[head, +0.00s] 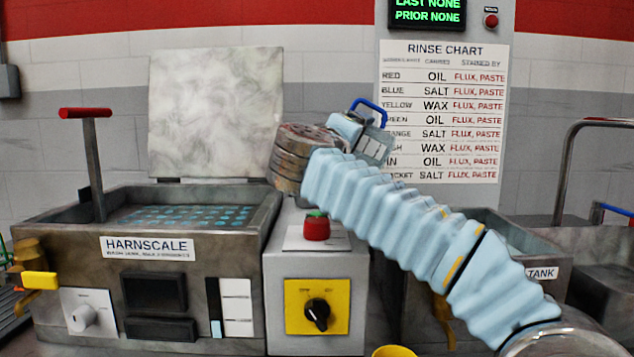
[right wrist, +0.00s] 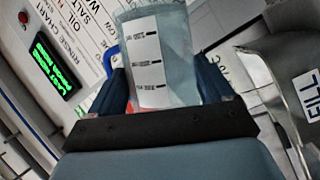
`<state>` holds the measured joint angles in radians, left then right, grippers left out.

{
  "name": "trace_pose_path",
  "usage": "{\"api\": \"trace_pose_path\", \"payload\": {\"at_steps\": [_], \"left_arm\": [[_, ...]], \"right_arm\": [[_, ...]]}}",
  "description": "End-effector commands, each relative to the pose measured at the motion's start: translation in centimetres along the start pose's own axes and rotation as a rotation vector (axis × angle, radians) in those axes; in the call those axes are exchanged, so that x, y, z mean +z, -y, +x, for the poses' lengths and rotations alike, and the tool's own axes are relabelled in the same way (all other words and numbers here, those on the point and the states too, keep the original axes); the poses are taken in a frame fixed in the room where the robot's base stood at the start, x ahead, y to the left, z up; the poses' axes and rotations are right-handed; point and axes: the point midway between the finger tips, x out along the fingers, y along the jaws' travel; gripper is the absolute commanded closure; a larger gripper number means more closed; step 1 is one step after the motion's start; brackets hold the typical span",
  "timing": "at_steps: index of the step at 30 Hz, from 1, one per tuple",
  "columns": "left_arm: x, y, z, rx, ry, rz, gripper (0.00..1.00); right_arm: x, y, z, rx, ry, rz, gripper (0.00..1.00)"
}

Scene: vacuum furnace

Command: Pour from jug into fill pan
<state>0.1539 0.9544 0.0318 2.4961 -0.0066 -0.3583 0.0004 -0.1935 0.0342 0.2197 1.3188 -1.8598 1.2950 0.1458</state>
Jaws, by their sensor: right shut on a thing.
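The jug (right wrist: 156,55) is a grey-blue vessel with a white label bearing several black marks. It also shows small in the head view (head: 374,147), with a bright blue handle, tilted in front of the rinse chart. My right gripper (right wrist: 163,85) is shut on the jug, with a dark blue finger on each side of it. In the head view the right gripper (head: 352,130) is partly hidden by my own wrist. A grey metal piece with a FILL label (right wrist: 305,90) is at the right edge of the right wrist view. The jug's contents cannot be seen. My left gripper is not in view.
The Harnscale bath (head: 150,248) stands at the left with its lid (head: 215,110) raised. A grey control box (head: 316,265) with a red button and black knob is in the middle. A tank (head: 541,273) and a curved metal rail (head: 565,165) are at the right.

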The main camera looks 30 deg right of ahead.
Motion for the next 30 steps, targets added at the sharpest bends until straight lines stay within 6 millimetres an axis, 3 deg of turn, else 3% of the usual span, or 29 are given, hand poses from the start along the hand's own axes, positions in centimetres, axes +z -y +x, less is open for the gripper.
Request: {"api": "trace_pose_path", "payload": {"at_steps": [30], "left_arm": [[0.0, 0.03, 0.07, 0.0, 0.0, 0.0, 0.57]], "right_arm": [[0.42, 0.2, 0.01, 0.023, -0.015, -0.071, 0.55]]}}
